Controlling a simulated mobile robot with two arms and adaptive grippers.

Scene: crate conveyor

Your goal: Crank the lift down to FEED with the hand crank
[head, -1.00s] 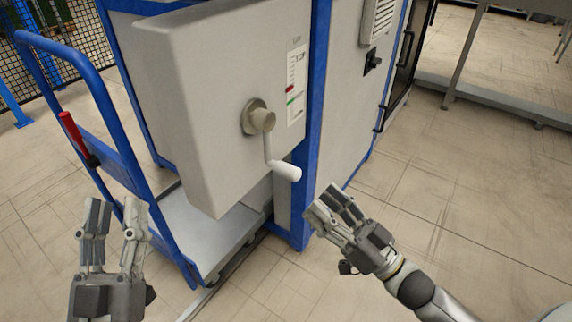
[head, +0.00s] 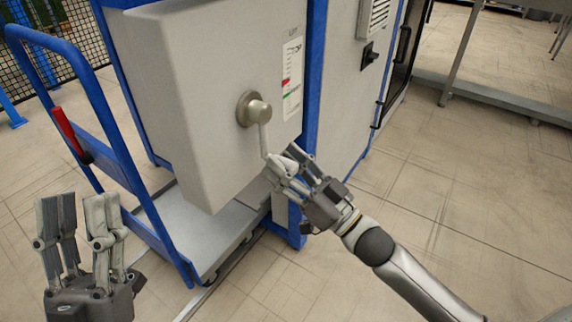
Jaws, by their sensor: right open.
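The hand crank (head: 263,139) has its round hub (head: 254,109) on the front of a grey lift box (head: 205,80). Its arm hangs downward, and its pale handle is mostly hidden by my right gripper. My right gripper (head: 283,163) is open with its fingers around or beside the crank handle; I cannot tell whether they touch it. A scale label (head: 291,80) right of the hub carries a red mark (head: 286,83) above a green mark. My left gripper (head: 80,205) is at the lower left, fingers pointing up, open and empty, away from the crank.
A blue-framed cart (head: 105,115) with a red lever (head: 67,130) stands left of the box, its grey deck (head: 195,232) below. A grey cabinet (head: 350,90) with a black switch (head: 368,56) is on the right. The tiled floor at right is clear.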

